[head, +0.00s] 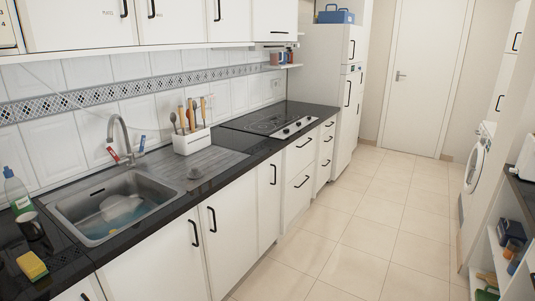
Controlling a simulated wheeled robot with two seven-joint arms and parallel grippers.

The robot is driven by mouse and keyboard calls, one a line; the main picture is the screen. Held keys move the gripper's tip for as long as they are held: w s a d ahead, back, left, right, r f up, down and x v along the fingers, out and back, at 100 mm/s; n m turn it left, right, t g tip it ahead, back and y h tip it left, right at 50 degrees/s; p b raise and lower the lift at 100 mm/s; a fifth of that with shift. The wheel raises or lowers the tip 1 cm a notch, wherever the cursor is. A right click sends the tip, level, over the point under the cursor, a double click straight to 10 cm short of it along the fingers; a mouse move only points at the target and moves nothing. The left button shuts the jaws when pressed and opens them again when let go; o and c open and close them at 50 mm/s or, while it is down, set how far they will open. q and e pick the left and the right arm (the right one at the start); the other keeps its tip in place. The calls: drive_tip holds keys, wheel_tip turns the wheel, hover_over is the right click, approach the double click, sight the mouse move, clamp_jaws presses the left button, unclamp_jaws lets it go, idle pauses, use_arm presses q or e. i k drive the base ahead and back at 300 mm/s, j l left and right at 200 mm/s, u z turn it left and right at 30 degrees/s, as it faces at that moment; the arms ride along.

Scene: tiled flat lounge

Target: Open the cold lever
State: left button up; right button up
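The tap (122,131) is a grey curved spout at the back of the sink (66,214). A blue lever (142,143), the cold one by its colour, stands tilted up at the right of the tap base. A red lever (112,154) stands tilted at the left of the base. No running water can be made out at this size. Neither of my grippers is in the head view.
Dishes (122,209) lie in the sink. A white utensil holder (192,141) stands right of the tap. The tiled floor (365,235) is clear.

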sight(142, 152)
drive_tip(key=i+l+z, duration=0.1)
drive_tip(key=i+z, duration=0.15)
drive_tip(key=i, duration=0.65)
drive_tip(key=i+u, duration=0.25)
drive_tip(key=u, duration=0.15)
drive_tip(key=i+l+u, duration=0.1)
drive_tip(key=u, duration=0.25)
drive_tip(key=i+l+u, duration=0.2)
drive_tip(key=u, duration=0.2)
drive_tip(key=i+l+u, duration=0.25)
drive_tip(key=u, duration=0.15)
drive_tip(key=i, duration=0.05)
